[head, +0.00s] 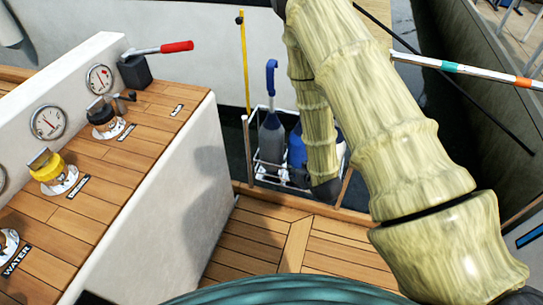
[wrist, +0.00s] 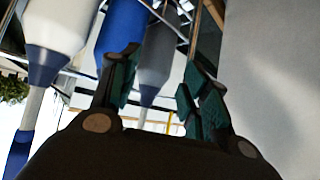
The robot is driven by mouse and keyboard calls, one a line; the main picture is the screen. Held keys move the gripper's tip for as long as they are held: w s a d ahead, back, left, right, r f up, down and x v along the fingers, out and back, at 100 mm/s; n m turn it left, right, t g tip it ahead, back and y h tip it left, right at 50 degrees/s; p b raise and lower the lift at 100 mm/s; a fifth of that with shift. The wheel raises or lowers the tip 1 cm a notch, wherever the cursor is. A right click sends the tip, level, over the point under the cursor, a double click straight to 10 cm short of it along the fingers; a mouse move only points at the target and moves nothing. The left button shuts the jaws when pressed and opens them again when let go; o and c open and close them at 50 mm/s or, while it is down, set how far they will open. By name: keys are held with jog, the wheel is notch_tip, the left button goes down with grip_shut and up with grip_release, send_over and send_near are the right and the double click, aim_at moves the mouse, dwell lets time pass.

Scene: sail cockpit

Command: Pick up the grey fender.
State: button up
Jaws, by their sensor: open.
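The grey fender (head: 271,138) stands in a white wire rack, with a blue top and a blue loop above it. In the wrist view the grey fender (wrist: 155,62) shows beyond and between the fingers, its narrow end pointing down the picture. My gripper (wrist: 158,78) is open, with teal pads on both fingers and the fender apart from or just at the opening; contact cannot be told. In the head view my arm hides most of the gripper.
A blue fender (head: 297,147) stands beside the grey one, and it also shows in the wrist view (wrist: 118,32). A white fender with a blue end (wrist: 58,28) is further left there. The rack's rails (head: 262,180) surround them. A console (head: 165,195) with gauges stands left.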

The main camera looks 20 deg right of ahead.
jog(key=w+r+n+t+y+b, duration=0.1)
jog(key=w+r+t+b, duration=0.1)
jog(key=w+b, duration=0.3)
jog(key=w+r+t+b, duration=0.2)
jog(key=w+t, duration=0.1)
jog(key=w, duration=0.5)
jog(key=n+t+y+b, duration=0.1)
jog(key=t+y+b, duration=0.15)
jog(key=b, duration=0.25)
send_near(273, 99)
jog(key=w, duration=0.3)
jog(key=w+a, duration=0.1)
jog(key=w, duration=0.2)
jog(key=shift+a+b, duration=0.25)
jog(key=shift+b, duration=0.15)
jog(key=shift+w+a+b, duration=0.1)
jog(key=shift+w+b, duration=0.4)
jog(key=shift+w, duration=0.75)
jog(key=shift+w+a+b, duration=0.15)
jog(key=shift+w+b, duration=0.35)
jog(key=shift+w, duration=0.75)
grip_shut()
